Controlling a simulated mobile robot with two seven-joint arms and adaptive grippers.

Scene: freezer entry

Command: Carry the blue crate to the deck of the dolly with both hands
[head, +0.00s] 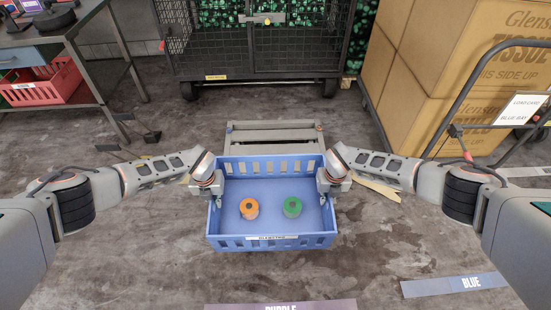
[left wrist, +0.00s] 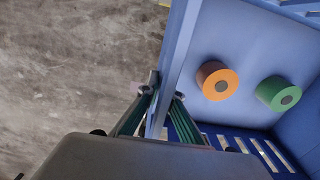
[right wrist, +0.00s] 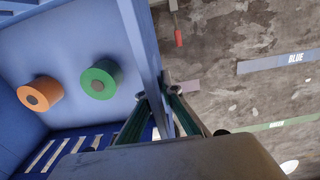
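The blue crate (head: 272,221) is in the middle of the head view, level, with an orange roll (head: 249,208) and a green roll (head: 292,207) standing inside. My left gripper (head: 213,200) is shut on its left wall; the left wrist view shows a finger on each side of the wall (left wrist: 162,95). My right gripper (head: 329,200) is shut on the right wall in the same way (right wrist: 158,95). The crate appears to hang above the floor. No deck is clearly identifiable as the dolly's; a low grey frame (head: 274,131) lies just beyond the crate, partly hidden by it.
A black mesh cage (head: 258,45) stands behind. At right, a cart with a dark handle (head: 462,95) and load card (head: 521,109) stands by large cardboard boxes (head: 440,60). A metal table with a red basket (head: 42,85) is at left. Floor strip "BLUE" (head: 455,284) lies front right.

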